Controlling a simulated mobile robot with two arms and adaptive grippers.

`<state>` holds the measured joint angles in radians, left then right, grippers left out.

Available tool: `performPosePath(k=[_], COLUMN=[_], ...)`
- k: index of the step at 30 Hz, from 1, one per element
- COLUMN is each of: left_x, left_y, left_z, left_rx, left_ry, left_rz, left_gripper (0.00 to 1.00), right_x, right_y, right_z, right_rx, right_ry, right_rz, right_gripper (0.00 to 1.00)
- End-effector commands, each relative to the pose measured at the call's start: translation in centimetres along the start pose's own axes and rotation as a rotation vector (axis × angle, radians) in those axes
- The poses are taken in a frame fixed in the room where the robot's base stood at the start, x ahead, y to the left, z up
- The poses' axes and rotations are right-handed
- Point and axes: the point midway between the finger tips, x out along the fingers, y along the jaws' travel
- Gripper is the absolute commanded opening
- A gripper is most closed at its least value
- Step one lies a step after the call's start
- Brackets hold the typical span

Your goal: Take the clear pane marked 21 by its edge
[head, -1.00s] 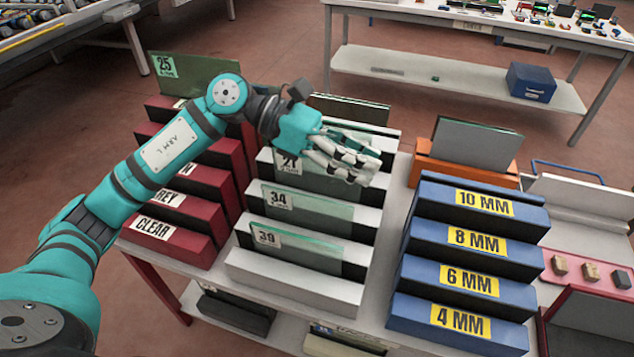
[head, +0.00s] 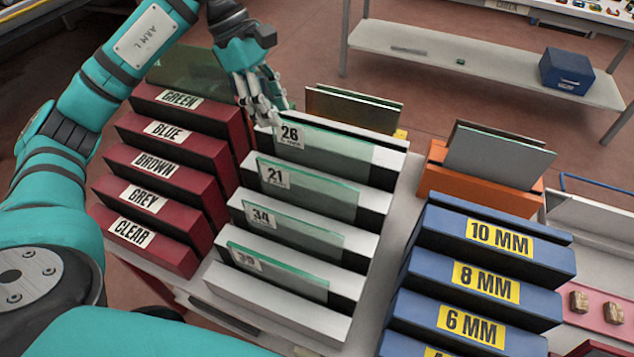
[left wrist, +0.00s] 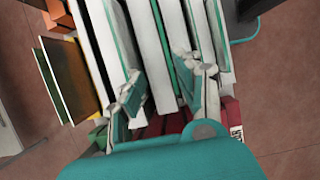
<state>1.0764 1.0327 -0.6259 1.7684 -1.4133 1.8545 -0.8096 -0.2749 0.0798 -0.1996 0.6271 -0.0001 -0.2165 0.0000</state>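The clear pane marked 21 (head: 318,192) stands upright in the white slotted rack (head: 290,310), second from the back, its label at its left end. Clear panes marked 26 (head: 330,150), 34 (head: 300,230) and another in front (head: 285,275) stand in the neighbouring slots. My left gripper (head: 265,112) hangs fingers-down at the left end of pane 26, behind pane 21 and apart from it. In the left wrist view my left gripper (left wrist: 163,85) is open, its fingers spread above white dividers and green glass edges; no number is readable there. My right gripper is not in view.
A dark red rack (head: 150,245) labelled by colour stands close on the left. A blue rack (head: 480,235) labelled by thickness stands right, with an orange holder (head: 470,185) of panes behind it. Another pane stands behind the white rack (head: 350,108).

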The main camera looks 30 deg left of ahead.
Motion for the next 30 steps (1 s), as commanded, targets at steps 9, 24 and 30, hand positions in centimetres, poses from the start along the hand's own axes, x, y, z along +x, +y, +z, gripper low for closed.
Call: performPosePath(k=[9,24,30], left_x=[5.9,12.4,15.2], left_y=[-0.2,-0.2,-0.5], left_z=[0.1,0.0,-0.1], left_rx=[0.001,0.0,-0.001], left_ry=[0.002,0.001,-0.001], left_rz=[-0.009,-0.004,-0.007], left_gripper=[0.35,0.35,0.35], right_x=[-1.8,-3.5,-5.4], right_y=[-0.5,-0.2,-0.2], right_z=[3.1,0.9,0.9], right_rx=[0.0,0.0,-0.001], right_ry=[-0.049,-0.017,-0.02], right_rz=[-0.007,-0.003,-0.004], right_gripper=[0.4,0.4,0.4])
